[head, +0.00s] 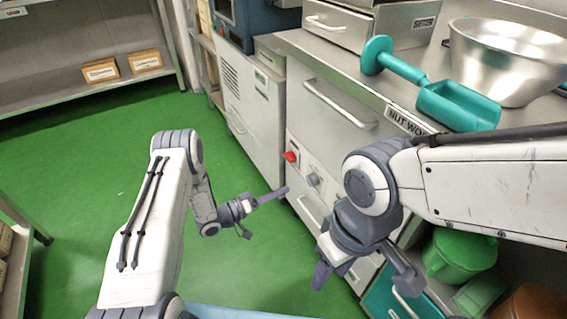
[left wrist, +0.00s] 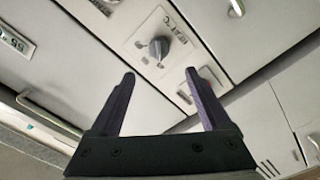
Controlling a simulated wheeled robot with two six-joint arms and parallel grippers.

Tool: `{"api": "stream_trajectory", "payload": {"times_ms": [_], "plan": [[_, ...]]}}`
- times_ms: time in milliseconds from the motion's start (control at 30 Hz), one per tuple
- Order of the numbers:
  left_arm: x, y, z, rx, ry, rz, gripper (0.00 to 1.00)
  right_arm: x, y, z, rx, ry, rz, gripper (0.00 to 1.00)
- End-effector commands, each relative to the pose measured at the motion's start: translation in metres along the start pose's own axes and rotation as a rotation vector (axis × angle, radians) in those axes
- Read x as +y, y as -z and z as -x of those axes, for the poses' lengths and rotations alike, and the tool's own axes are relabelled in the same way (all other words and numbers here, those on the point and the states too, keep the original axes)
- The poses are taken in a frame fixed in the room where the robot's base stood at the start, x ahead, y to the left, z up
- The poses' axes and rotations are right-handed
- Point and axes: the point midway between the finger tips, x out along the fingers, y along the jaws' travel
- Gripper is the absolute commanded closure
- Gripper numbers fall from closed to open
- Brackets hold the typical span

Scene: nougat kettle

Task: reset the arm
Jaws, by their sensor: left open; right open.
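My left gripper (head: 278,193) is in the middle of the head view, over the green floor in front of the counter. Its fingers are seen nearly edge-on there. In the left wrist view the left gripper (left wrist: 160,78) has its two fingers apart and nothing between them. A dark knob on a cabinet panel shows beyond the fingertips. My right gripper (head: 363,280) hangs low at the lower right, in front of the counter's drawers. It is open and appears empty, partly hidden by its own wrist.
A teal scoop (head: 457,105) and a steel bowl (head: 508,65) sit on the steel counter (head: 300,45). A red button (head: 291,156) and a knob (head: 313,180) are on its front. Green containers (head: 460,255) stand below right. Open green floor (head: 90,150) lies left; a shelf (head: 60,95) holds cardboard boxes.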

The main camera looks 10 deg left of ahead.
Motion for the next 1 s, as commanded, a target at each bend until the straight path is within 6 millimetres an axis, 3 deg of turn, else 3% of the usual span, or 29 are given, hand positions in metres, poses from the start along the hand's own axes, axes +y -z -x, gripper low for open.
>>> {"api": "stream_trajectory", "payload": {"times_ms": [233, 467, 600, 733, 867, 1000], "plan": [[0.003, 0.007, -0.011, -0.026, 0.037, -0.043, 0.19, 0.000, 0.000, 0.000, 0.000, 0.000, 0.000, 0.50], [0.026, 0.045, -0.062, -0.185, 0.309, -0.301, 0.19, 0.000, 0.000, 0.000, 0.000, 0.000, 0.000, 0.50], [0.060, 0.062, -0.076, -0.301, 0.507, -0.443, 0.19, 0.000, 0.000, 0.000, 0.000, 0.000, 0.000, 0.50], [0.104, 0.067, -0.070, -0.414, 0.666, -0.529, 0.19, 0.000, 0.000, 0.000, 0.000, 0.000, 0.000, 0.50], [0.158, 0.057, -0.046, -0.544, 0.792, -0.569, 0.19, 0.000, 0.000, 0.000, 0.000, 0.000, 0.000, 0.50], [0.220, 0.030, -0.002, -0.710, 0.881, -0.565, 0.19, 0.000, 0.000, 0.000, 0.000, 0.000, 0.000, 0.50]]}}
